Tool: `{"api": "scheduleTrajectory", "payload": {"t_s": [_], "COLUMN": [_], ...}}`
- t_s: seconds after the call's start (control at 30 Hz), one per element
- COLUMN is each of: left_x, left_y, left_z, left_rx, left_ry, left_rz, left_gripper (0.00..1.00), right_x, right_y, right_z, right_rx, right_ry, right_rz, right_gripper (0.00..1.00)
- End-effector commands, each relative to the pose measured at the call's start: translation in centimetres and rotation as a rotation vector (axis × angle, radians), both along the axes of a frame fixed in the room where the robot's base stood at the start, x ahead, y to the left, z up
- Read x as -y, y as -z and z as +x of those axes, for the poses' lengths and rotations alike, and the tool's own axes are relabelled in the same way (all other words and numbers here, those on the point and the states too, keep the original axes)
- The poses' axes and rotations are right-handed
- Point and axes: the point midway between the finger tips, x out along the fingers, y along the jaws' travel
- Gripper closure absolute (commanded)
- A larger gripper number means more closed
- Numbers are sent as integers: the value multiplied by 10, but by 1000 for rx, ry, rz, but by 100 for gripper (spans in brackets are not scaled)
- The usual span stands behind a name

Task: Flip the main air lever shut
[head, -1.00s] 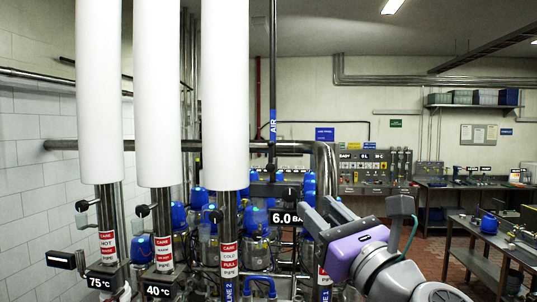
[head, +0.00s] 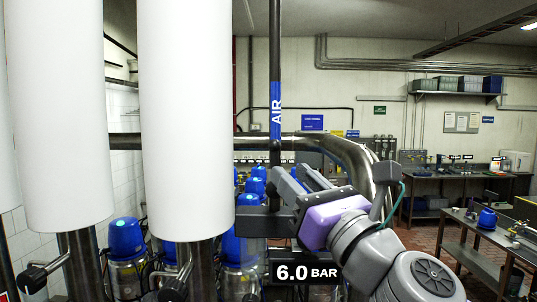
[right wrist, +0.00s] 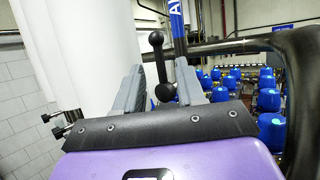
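The air pipe (head: 275,60) is a dark vertical pipe with a blue AIR label, centre in the head view; it also shows at the top of the right wrist view (right wrist: 177,22). The main air lever (right wrist: 161,68) is black with a ball end, and points up from a round hub in the right wrist view. My right gripper (head: 291,177) is open beside the pipe, just below the label. In the right wrist view the lever stands between its two grey fingers, with gaps on both sides. The lever is not clear in the head view. My left gripper is out of view.
Thick white pipes (head: 187,120) stand close on the left, with small black levers (head: 40,275) low on them. A large bent steel pipe (head: 350,155) runs behind my right gripper. A 6.0 BAR sign (head: 306,273) is below it. Several blue-capped valves (head: 126,238) stand around.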

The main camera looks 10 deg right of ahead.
Motion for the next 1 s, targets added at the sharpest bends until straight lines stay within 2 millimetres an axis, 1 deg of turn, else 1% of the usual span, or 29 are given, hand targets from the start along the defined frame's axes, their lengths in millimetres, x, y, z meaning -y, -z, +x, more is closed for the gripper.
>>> {"api": "scheduleTrajectory", "payload": {"t_s": [0.03,0.2,0.4,0.53,0.8,0.87,1.0], "left_x": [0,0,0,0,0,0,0], "left_y": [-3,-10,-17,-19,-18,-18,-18], "left_z": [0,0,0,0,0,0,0], "left_rx": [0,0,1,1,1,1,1], "left_ry": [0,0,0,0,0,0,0], "left_rz": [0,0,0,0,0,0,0], "left_gripper": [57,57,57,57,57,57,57], "right_x": [-2,-10,-17,-19,-19,-19,-19], "right_y": [-3,-14,-23,-25,-25,-25,-25], "right_z": [7,31,52,58,59,59,59], "right_rx": [-2,-3,-2,-2,-1,-1,-1], "right_ry": [-1,-2,0,0,0,0,0], "right_rz": [0,-1,-1,-1,-1,-1,0], "right_gripper": [61,61,61,61,61,69,90]}}
